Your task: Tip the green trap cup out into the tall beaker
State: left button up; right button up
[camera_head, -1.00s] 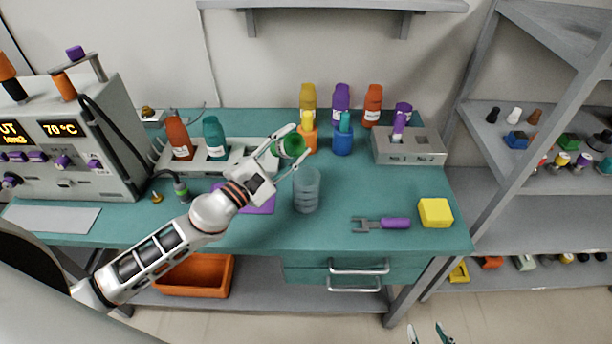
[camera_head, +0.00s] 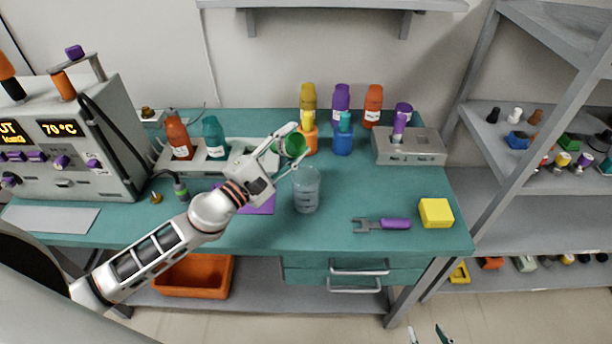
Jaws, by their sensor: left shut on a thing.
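The green trap cup (camera_head: 294,145) is held in my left gripper (camera_head: 297,150), whose fingers are shut on it. The cup is tilted, and its open mouth faces partly toward the camera. It is above the teal bench, behind and slightly left of the tall beaker's rim in the picture. The tall clear beaker (camera_head: 306,192) stands upright on the bench, below the cup in the picture. I cannot tell what is in either of them. My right gripper (camera_head: 428,335) shows only its fingertips at the bottom edge, apart from each other, away from the bench.
A purple-handled fork tool (camera_head: 392,224) and a yellow block (camera_head: 435,212) lie right of the beaker. Orange and blue holders (camera_head: 343,143) with bottles stand behind. A purple mat (camera_head: 262,205) lies left of the beaker. The bench (camera_head: 345,235) in front is clear.

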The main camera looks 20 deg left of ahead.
aim_at(303, 150)
pick_arm(q)
jog(key=shift+s+d+r+m+h, duration=0.1)
jog(key=shift+r+m+h, duration=0.05)
jog(key=shift+m, duration=0.4)
jog(key=shift+d+r+m+h, duration=0.1)
jog(key=shift+m+h, duration=0.05)
jog(key=shift+m, duration=0.4)
jog(key=shift+s+d+f+m+b, duration=0.15)
jog(key=shift+d+f+m+b, duration=0.15)
jog(key=shift+m+b, duration=0.25)
jog(key=shift+s+d+f+m, duration=0.15)
jog(key=shift+d+f+m, duration=0.15)
jog(key=shift+m, duration=0.25)
jog(key=shift+s+d+r+m+g+h, duration=0.15)
jog(key=shift+m+h, duration=0.1)
jog(key=shift+m, duration=0.45)
jog(key=shift+d+r+m+g+h, duration=0.15)
jog(key=shift+m+h, duration=0.1)
jog(key=shift+m, duration=0.45)
dwell(0.8)
jog(key=shift+s+d+r+m+g+h+p, duration=0.15)
jog(key=shift+m+p, duration=0.25)
jog(key=shift+m, duration=0.5)
jog(key=shift+s+d+f+m+g+h+p, duration=0.15)
jog(key=shift+m+p, duration=0.25)
jog(key=shift+m, duration=0.5)
jog(key=shift+s+d+r+m+g+h+p, duration=0.15)
jog(key=shift+m+p, duration=0.25)
jog(key=shift+m, duration=0.5)
dwell(0.9)
